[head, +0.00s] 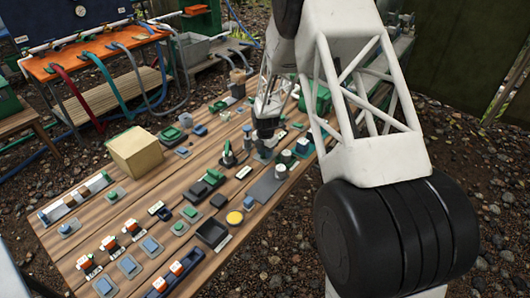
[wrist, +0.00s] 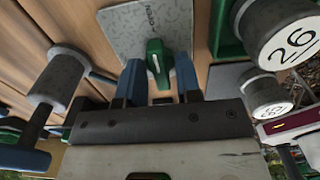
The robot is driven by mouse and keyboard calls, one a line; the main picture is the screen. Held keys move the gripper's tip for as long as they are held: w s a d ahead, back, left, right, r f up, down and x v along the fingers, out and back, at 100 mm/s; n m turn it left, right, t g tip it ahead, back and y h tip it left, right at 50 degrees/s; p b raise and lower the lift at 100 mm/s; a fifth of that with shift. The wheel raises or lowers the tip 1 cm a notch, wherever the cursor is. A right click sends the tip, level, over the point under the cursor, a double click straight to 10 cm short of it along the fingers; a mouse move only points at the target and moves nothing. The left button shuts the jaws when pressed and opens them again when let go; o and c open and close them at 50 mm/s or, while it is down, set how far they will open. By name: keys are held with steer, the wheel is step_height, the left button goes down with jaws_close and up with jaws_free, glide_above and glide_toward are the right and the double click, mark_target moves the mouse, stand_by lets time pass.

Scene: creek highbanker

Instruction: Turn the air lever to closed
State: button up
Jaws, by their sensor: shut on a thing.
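The green lever (wrist: 157,58) sits on a grey plate (wrist: 118,22) in the wrist view; I take it for the air lever. A word that looks like "OPEN" is printed on the plate, seen upside down. My gripper (wrist: 157,82) has its two blue fingers on either side of the lever, and is shut on it. The far end of the lever points toward the lettering. The lever's near end is hidden by the gripper. In the head view my gripper (head: 265,136) is low over the far right part of the table, and the lever cannot be made out there.
In the wrist view, a cylinder marked 26 (wrist: 285,35) stands close at right, and a grey cylinder with a blue handle (wrist: 58,78) at left. The wooden table (head: 110,215) is crowded with small fixtures. A tan box (head: 135,152) stands at its left.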

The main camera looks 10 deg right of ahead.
steer(key=shift+n, duration=3)
steer(key=o, duration=0.4)
steer(key=shift+o, duration=0.2)
steer(key=shift+r, duration=3.5)
